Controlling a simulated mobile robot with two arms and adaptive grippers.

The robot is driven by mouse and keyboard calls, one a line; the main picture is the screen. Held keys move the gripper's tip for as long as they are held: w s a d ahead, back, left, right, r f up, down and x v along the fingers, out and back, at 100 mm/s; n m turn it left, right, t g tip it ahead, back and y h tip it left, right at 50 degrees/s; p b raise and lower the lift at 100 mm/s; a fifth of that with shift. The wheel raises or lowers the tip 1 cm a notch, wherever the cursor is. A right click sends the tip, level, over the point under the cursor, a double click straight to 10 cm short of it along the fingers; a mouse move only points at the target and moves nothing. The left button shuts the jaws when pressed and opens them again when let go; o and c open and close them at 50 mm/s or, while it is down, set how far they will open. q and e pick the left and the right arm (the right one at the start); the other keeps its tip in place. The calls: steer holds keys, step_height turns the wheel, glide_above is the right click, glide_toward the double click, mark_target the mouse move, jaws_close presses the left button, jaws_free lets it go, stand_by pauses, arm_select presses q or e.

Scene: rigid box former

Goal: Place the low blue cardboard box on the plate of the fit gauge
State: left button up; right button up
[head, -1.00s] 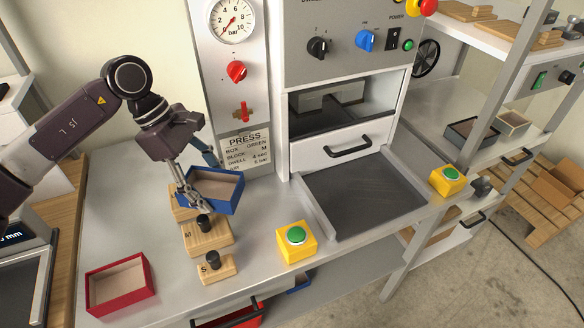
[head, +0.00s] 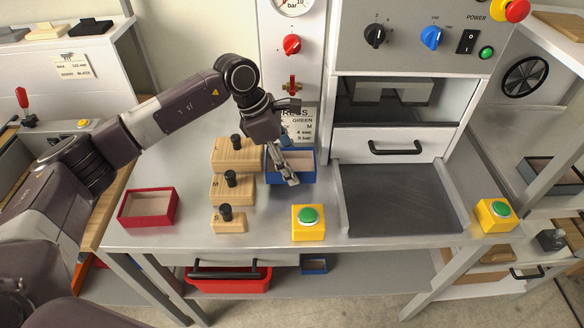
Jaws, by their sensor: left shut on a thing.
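The low blue cardboard box (head: 301,167), open at the top with a tan inside, is at the back of the bench, just right of the wooden blocks. My left gripper (head: 291,177) is shut on its near wall, and the fingers cover part of the box. I cannot tell whether the box's underside touches the bench. My right gripper is not in view. I cannot clearly make out the fit gauge or its plate; a dark device with a red-handled lever (head: 22,98) stands at the left edge, partly hidden by my arm.
Wooden blocks with black knobs (head: 230,190) stand beside the box. A red box (head: 149,207) is at the bench's left. A yellow button box (head: 308,223) and the dark press tray (head: 400,200) are to the right. A red bin (head: 228,282) is below.

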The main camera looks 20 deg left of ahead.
arm_select(q)
steer(key=shift+f+p, duration=0.3)
steer(key=shift+f, duration=1.45)
steer(key=shift+d+f, duration=0.1)
steer(key=shift+f, duration=0.05)
steer(key=o, duration=1.1)
steer(key=shift+o, duration=0.2)
